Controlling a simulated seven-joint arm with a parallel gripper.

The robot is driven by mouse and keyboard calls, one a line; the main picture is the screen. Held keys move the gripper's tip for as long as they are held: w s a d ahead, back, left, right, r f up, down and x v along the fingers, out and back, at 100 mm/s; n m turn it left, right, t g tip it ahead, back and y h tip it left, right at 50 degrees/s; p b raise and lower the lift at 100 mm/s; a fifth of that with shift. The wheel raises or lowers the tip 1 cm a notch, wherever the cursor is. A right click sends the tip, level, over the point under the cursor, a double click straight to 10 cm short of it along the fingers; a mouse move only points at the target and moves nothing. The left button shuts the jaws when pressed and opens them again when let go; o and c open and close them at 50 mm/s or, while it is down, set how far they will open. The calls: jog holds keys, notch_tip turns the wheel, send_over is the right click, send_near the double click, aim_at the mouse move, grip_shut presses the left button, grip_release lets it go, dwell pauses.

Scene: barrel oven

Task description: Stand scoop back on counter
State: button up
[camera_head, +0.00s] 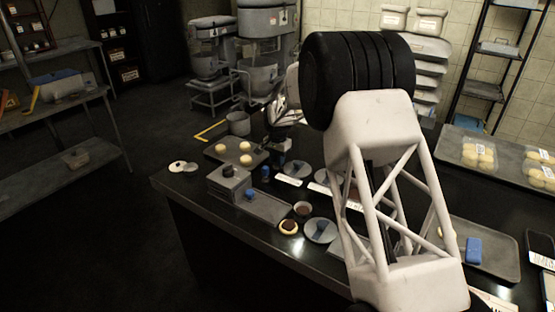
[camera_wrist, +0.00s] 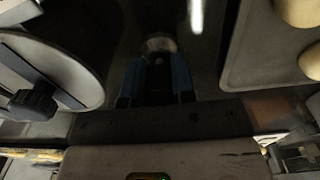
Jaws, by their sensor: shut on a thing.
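In the wrist view, my gripper (camera_wrist: 156,80) points down at the dark counter, with a blue finger on each side. It is shut on a dark piece between the fingers, which I take for the scoop's handle. A round, dull metal end of the scoop (camera_wrist: 160,44) shows just beyond the fingertips. The picture is dark there, so I cannot tell whether the scoop touches the counter (camera_head: 180,190) or how upright it is. In the head view, the gripper is small and low over the counter's far side, and the scoop cannot be made out.
A tray (camera_head: 216,153) with dough balls lies left of my gripper in the head view. A round plate with a dark knob (camera_wrist: 35,103) is close on the other side. Several small dishes and a long tray (camera_head: 268,207) crowd the counter's front. A grey pot (camera_head: 238,123) stands behind.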

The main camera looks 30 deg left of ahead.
jog(key=shift+f, duration=0.35)
dwell(0.7)
jog(key=o, duration=1)
jog(key=shift+c, duration=0.2)
jog(key=shift+r, duration=3.9)
jog(key=shift+d, duration=0.1)
